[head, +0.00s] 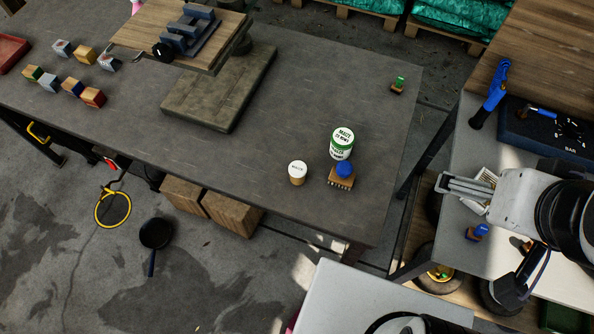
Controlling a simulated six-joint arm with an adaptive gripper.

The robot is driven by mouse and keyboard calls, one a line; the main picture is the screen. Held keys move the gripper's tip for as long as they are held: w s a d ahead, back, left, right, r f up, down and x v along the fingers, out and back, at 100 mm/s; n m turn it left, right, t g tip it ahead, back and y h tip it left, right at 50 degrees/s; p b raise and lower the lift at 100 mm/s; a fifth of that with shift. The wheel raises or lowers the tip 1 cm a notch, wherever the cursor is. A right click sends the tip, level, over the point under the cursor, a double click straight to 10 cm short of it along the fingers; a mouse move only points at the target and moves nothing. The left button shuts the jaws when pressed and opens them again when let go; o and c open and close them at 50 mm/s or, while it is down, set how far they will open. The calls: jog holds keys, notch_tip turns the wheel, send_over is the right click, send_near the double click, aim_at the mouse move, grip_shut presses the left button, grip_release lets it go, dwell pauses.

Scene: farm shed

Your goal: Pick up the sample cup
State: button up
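A small cup with a white lid and a tan lower part (298,174) stands upright near the front edge of the dark table. A larger white and green tub with printed lettering on its lid (342,143) stands just behind it to the right. The lettering is too small to read surely, so I cannot tell for certain which is the sample cup. My gripper (441,184) is to the right of both, apart from them, and points left. Nothing shows between its fingers, but their gap is unclear at this angle.
A brush with a blue knob (344,172) stands close beside the cup and tub. A small green-topped stamp (398,85) is farther back. Several small blocks (72,86) and a raised wooden platform (215,100) are at the left. The table (240,155) left of the cup is clear.

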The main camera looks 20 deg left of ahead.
jog(key=shift+c, duration=0.4)
jog(key=c, duration=1.1)
jog(key=shift+c, duration=0.2)
